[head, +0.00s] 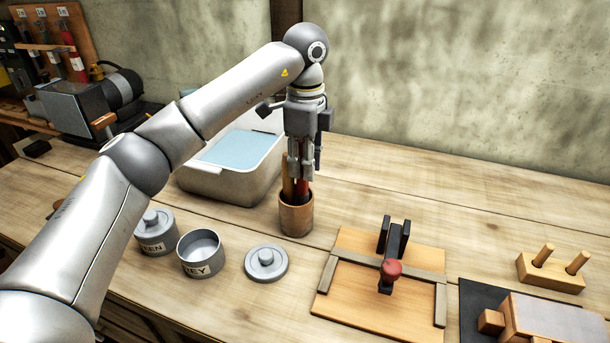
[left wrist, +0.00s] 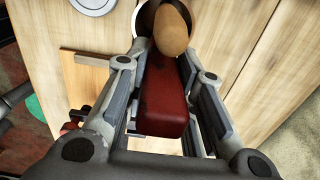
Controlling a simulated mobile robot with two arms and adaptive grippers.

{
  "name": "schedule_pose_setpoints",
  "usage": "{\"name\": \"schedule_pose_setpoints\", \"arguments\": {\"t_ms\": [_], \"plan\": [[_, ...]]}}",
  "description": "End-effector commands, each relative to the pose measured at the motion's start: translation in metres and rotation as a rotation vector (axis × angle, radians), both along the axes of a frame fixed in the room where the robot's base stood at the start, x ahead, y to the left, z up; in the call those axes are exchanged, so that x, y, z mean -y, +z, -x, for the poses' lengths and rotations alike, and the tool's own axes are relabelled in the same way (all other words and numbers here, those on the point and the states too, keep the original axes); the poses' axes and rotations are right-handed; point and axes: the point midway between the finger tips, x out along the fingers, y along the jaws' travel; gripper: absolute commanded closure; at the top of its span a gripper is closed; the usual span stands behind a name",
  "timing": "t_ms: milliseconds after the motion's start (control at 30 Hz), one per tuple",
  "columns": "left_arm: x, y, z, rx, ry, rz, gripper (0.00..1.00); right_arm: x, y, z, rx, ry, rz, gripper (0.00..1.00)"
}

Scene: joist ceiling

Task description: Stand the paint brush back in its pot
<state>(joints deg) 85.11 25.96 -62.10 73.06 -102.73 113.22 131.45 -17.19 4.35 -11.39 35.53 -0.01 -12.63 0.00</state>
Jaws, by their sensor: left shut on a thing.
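The pot (head: 296,217) is a brown round cup standing upright on the bench; its rim shows in the left wrist view (left wrist: 144,20). My left gripper (head: 301,172) points straight down just above the pot's mouth. It is shut on the red-handled paint brush (left wrist: 164,95), which also shows in the head view (head: 303,188). The brush is about upright, its lower part at or inside the pot's mouth; its lower end is hidden. A tan wooden handle (head: 288,184) stands in the pot beside it, its rounded end close in the left wrist view (left wrist: 172,28). My right gripper is not in view.
A grey basin (head: 225,185) with blue inside stands behind left of the pot. Two grey tins (head: 156,232) (head: 201,254) and a loose lid (head: 266,263) lie in front. A wooden fixture (head: 345,290) with a red knob is front right. The bench behind right is clear.

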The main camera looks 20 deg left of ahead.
Motion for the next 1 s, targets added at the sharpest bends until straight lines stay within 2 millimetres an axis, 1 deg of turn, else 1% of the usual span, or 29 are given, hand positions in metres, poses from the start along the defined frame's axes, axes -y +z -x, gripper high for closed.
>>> {"name": "schedule_pose_setpoints", "arguments": {"t_ms": [133, 233, 600, 633, 767, 1000], "plan": [[-0.001, -0.022, 0.001, -0.005, 0.000, -0.001, 1.00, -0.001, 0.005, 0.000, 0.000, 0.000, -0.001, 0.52], [0.000, -0.034, 0.001, -0.003, 0.000, 0.000, 1.00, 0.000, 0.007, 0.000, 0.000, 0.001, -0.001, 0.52], [0.000, -0.040, 0.000, -0.002, -0.001, 0.000, 1.00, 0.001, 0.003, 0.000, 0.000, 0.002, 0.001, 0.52], [0.000, -0.039, 0.000, -0.002, -0.001, 0.000, 0.72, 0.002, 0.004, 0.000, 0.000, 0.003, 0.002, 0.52], [0.000, -0.039, 0.000, -0.002, 0.000, 0.000, 0.56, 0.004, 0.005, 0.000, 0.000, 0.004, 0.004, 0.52], [0.000, -0.039, 0.000, -0.002, 0.000, 0.000, 0.55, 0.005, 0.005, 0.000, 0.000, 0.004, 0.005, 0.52]]}}
